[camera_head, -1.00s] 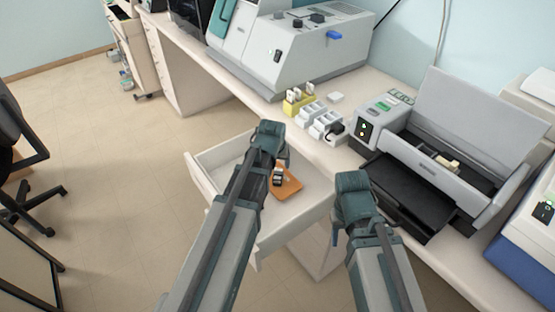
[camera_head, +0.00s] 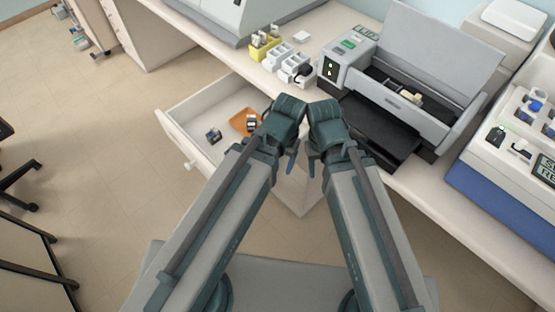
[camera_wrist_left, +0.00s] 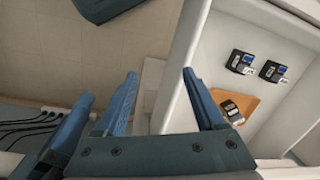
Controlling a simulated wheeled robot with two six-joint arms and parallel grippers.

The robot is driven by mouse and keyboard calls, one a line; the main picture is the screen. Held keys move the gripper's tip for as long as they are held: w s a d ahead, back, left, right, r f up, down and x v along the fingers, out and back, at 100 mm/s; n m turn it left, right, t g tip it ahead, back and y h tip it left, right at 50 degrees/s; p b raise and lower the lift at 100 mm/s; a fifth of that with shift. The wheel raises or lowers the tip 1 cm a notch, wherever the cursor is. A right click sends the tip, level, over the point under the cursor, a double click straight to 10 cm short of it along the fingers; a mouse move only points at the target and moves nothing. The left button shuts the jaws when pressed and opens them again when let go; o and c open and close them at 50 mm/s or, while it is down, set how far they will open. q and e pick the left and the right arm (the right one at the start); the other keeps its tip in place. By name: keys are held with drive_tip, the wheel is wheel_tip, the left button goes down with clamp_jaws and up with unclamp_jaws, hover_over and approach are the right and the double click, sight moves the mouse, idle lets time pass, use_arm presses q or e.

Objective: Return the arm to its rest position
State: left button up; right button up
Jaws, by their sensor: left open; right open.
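My left gripper (camera_wrist_left: 159,74) is open and empty in the left wrist view, its two blue fingers apart beside the drawer wall. In the head view the left arm comes up from the lower left, and its wrist hides part of the drawer's right side. My right gripper (camera_head: 311,163) is open; only a bit of a blue finger shows under its wrist. The two wrists are close together in the middle of the head view, in front of the bench. Nothing is seen held by either gripper.
An open white drawer (camera_head: 185,112) holds an orange tray (camera_wrist_left: 250,94) and several small dark items. A grey machine with a raised lid (camera_head: 440,50) and black front tray (camera_head: 365,125) stands on the bench. A yellow rack (camera_head: 262,50) and white holders (camera_head: 290,62) are behind.

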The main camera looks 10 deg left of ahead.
use_arm(q)
drive_tip(key=shift+s+d+r+p, duration=0.1)
drive_tip(key=shift+s+r+p, duration=0.1)
drive_tip(key=shift+r+p, duration=0.5)
use_arm(e)
drive_tip(key=shift+r, duration=0.7)
idle(0.6)
